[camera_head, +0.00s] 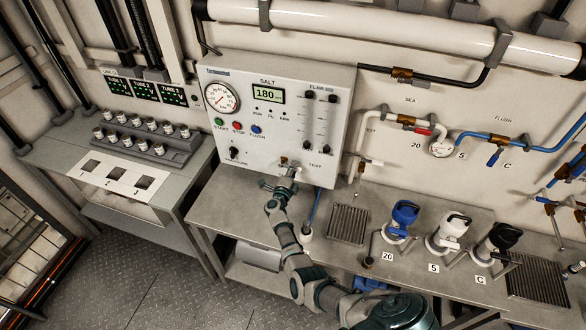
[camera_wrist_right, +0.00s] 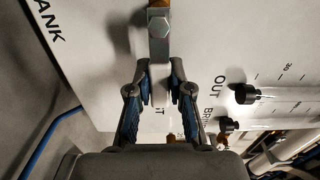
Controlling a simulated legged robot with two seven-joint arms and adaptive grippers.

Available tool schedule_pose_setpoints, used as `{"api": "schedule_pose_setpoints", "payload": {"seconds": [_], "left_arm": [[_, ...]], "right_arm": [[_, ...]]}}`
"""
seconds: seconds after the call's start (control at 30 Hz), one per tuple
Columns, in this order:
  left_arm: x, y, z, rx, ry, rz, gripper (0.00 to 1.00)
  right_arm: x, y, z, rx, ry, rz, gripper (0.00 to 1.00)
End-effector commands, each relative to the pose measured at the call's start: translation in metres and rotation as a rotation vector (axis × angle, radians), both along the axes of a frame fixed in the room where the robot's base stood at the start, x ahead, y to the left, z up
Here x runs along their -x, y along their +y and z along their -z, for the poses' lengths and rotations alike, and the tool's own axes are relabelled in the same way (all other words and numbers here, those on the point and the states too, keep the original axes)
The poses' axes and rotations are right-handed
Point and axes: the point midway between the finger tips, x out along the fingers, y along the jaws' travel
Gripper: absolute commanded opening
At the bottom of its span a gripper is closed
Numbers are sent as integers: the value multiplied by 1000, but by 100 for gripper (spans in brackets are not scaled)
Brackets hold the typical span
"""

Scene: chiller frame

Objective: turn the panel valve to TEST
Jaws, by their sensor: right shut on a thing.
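The panel valve (camera_head: 284,161) sits low on the front of the white salt panel (camera_head: 215,150), left of the TEST label (camera_head: 315,165). In the right wrist view its metal lever (camera_wrist_right: 159,48) with a hex bolt runs down from the top edge. My right gripper (camera_head: 284,176) is at the valve. In the right wrist view my right gripper's fingertips (camera_wrist_right: 160,82) close on the lever's pale end from both sides. The lever points along the gripper's axis. My left gripper is not in view.
The panel carries a round gauge (camera_head: 221,98), coloured buttons and black knobs (camera_head: 309,95) above the valve. The steel bench (camera_head: 235,212) below is clear to the left of my arm. Blue, white and black handled fittings (camera_head: 404,215) stand to the right.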

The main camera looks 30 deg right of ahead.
Motion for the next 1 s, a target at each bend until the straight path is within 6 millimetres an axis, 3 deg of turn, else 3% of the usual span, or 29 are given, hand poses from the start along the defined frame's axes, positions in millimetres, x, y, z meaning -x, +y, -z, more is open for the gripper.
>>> {"api": "schedule_pose_setpoints", "payload": {"seconds": [0.03,0.57,0.6,0.7,1.0], "left_arm": [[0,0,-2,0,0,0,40],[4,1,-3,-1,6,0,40],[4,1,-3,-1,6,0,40],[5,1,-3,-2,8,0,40],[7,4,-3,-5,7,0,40]], "right_arm": [[-2,-1,-7,18,7,-1,0],[-3,-1,-11,40,22,-2,0],[-3,-1,-11,40,22,-2,23],[-2,-1,-11,39,22,-1,46],[1,2,-6,32,25,-1,46]]}}
